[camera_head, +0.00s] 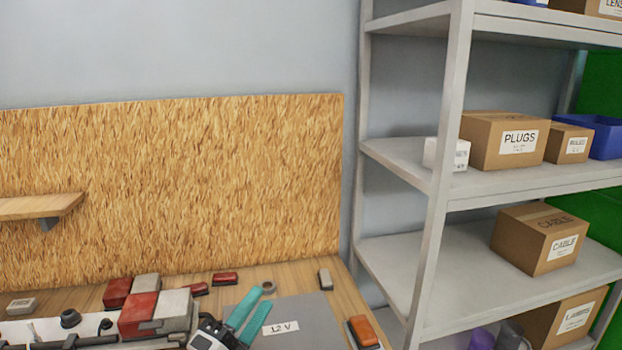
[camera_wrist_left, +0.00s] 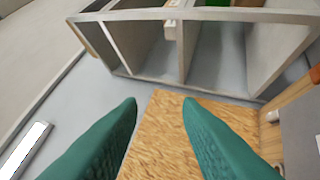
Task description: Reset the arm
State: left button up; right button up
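My left gripper (camera_head: 264,300) is low in the head view, over the workbench near a grey plate (camera_head: 300,308) labelled 12 V. Its two teal fingers are apart with nothing between them. In the left wrist view the same gripper (camera_wrist_left: 160,101) shows both fingers spread, with a gap onto the tan board (camera_wrist_left: 160,130) behind. The rest of the left arm is mostly out of the picture. My right gripper is not in view.
A chipboard panel (camera_head: 200,190) stands behind. Grey shelving (camera_head: 440,250) with boxes, including PLUGS (camera_head: 490,145) and CABLE (camera_head: 530,245), stands at right.

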pick_arm(q)
jog(key=s+a+f+n+g+y, duration=0.35)
jog(key=a+f+n+y, duration=0.2)
jog(key=f+n, duration=0.3)
jog(key=s+a+f+n+g+y, duration=0.35)
jog(key=a+f+n+y, duration=0.2)
jog(key=f+n, duration=0.3)
jog(key=s+f+n+g, duration=0.2)
jog(key=s+f+g, duration=0.3)
jog(key=s, duration=0.5)
jog(key=s+f+n+g, duration=0.2)
jog(key=s+f+g, duration=0.3)
jog(key=s, duration=0.4)
jog(key=s+f+b+x, duration=0.1)
jog(key=s+b+x, duration=0.2)
jog(key=x, duration=1.2)
jog(key=s+d+b+x, duration=0.1)
jog(key=s+b+x, duration=0.15)
jog(key=x, duration=1.15)
jog(key=s+a+f+b, duration=0.2)
jog(key=s+f, duration=0.7)
jog(key=f, duration=0.2)
jog(key=s+a+f+g+b, duration=0.1)
jog(key=s+a+f+b, duration=0.1)
jog(key=s+f, duration=0.6)
notch_tip(320, 180, down, 4)
jog(key=shift+s+f+m, duration=0.2)
jog(key=shift+s+m, duration=0.2)
